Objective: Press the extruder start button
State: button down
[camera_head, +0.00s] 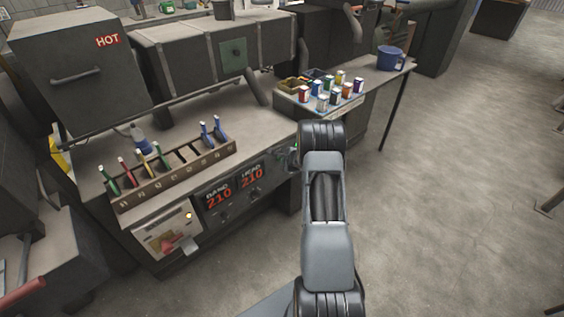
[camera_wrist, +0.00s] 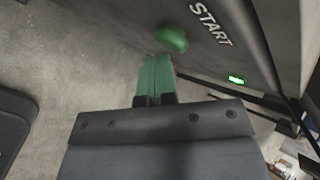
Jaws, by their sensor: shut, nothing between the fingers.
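The start button (camera_wrist: 172,39) is a round green mushroom button on a dark panel, with the white word START (camera_wrist: 211,25) beside it in the wrist view. My gripper (camera_wrist: 157,62) is shut and empty. Its green fingers point at the button and their tips show just below its edge; I cannot tell whether they touch it. In the head view my arm reaches to the right end of the extruder's control front, and the button and fingertips are too small or hidden to make out clearly there.
Two red 210 displays (camera_head: 219,199) are on the machine front, left of my arm. A rack of colored tools (camera_head: 175,175) stands above them. A small green light (camera_wrist: 236,79) glows on the panel.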

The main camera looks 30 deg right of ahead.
jog(key=shift+s+d+b, duration=0.2)
jog(key=shift+s+b, duration=0.8)
jog(key=shift+s, duration=0.15)
jog(key=shift+s+d+b, duration=0.25)
jog(key=shift+s+b, duration=0.55)
jog(key=shift+s, duration=0.45)
jog(key=shift+s+d+b, duration=0.2)
jog(key=shift+s+b, duration=0.6)
jog(key=shift+s, duration=0.45)
